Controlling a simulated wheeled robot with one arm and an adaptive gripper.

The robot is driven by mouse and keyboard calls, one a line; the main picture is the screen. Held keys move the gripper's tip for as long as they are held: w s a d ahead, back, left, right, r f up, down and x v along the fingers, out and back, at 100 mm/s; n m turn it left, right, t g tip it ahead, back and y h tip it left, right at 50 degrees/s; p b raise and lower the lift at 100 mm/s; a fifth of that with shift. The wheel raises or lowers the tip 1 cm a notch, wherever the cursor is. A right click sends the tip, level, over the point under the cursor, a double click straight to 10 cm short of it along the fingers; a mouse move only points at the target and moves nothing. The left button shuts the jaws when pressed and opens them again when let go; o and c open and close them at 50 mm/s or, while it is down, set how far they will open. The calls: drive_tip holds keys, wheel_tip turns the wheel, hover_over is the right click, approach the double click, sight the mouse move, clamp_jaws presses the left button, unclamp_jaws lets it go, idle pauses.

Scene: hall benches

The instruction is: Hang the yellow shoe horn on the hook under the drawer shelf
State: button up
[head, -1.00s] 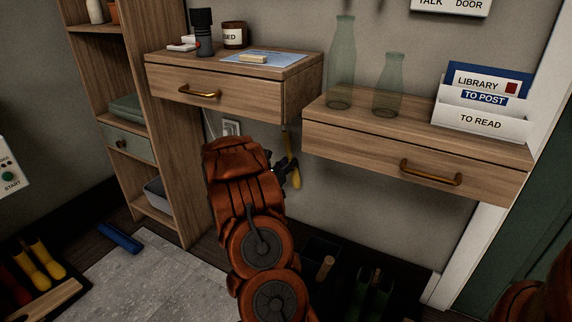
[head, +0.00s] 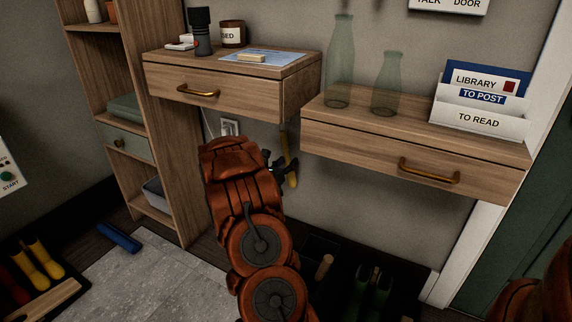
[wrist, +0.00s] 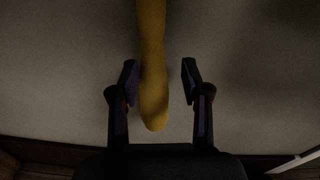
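The yellow shoe horn (head: 292,172) hangs nearly upright below the right end of the left drawer shelf (head: 225,88). Its upper end meets the shelf's underside area, where the hook is too small and dark to make out. In the wrist view the shoe horn (wrist: 153,65) runs down from the top edge, its rounded lower end between my fingers. My gripper (wrist: 160,78) is open, with a clear gap to the right finger and little or none to the left. In the head view my gripper (head: 279,164) is just left of the shoe horn, partly hidden by my arm.
A second drawer shelf (head: 415,155) stands to the right, with two green glass bottles (head: 340,65) and a letter holder (head: 480,118). A tall wooden shelf unit (head: 170,160) stands at left. A wall socket (head: 229,127) is behind my wrist. Boots (head: 370,290) stand below.

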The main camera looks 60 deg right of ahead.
drive_tip(key=shift+o, duration=0.7)
drive_tip(key=shift+a, duration=0.1)
drive_tip(key=shift+a, duration=0.35)
drive_tip(key=a, duration=1.1)
drive_tip(key=shift+s, duration=0.2)
